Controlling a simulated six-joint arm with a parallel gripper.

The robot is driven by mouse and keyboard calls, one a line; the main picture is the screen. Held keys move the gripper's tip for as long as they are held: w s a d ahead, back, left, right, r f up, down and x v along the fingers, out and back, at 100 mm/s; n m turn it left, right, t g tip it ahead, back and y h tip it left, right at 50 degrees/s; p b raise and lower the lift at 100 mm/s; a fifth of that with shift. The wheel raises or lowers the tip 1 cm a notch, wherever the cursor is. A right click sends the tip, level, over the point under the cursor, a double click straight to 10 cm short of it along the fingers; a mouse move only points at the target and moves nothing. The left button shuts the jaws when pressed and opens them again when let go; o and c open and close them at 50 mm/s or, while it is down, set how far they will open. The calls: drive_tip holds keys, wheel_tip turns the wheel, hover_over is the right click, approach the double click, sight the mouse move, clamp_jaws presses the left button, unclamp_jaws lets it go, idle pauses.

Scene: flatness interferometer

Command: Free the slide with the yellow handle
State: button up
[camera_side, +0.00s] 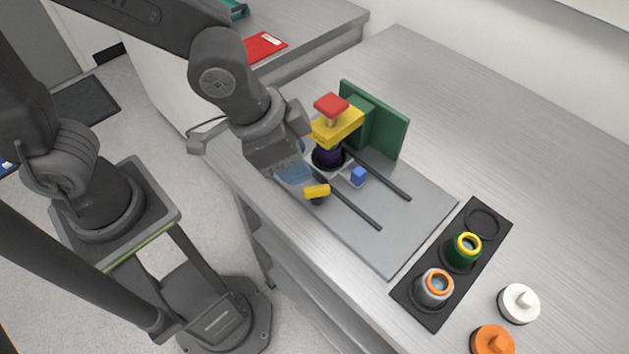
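The yellow handle (317,191) sits at the near left part of the grey base plate (405,245), by the two dark rails (352,207). The light grey slide (345,174) is partly visible between the rails, under a dark purple round part (327,158). A small blue block (358,175) is at its right side. Above stands a yellow block (340,127) with a red knob (331,104), against a green upright plate (385,125). My gripper (295,176) is just left of the yellow handle and close to it. Its fingers are mostly hidden, and I cannot tell whether it touches the handle.
A black holder (408,290) at the right has a green-yellow ringed piece (465,250), a grey-orange ringed piece (434,288) and one empty recess (483,221). A white cap (518,303) and an orange cap (491,341) lie beyond. The back of the table is clear.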

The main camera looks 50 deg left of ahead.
sight(317, 187)
drive_tip(key=x, duration=0.8)
drive_tip(key=shift+c, duration=0.2)
clamp_jaws()
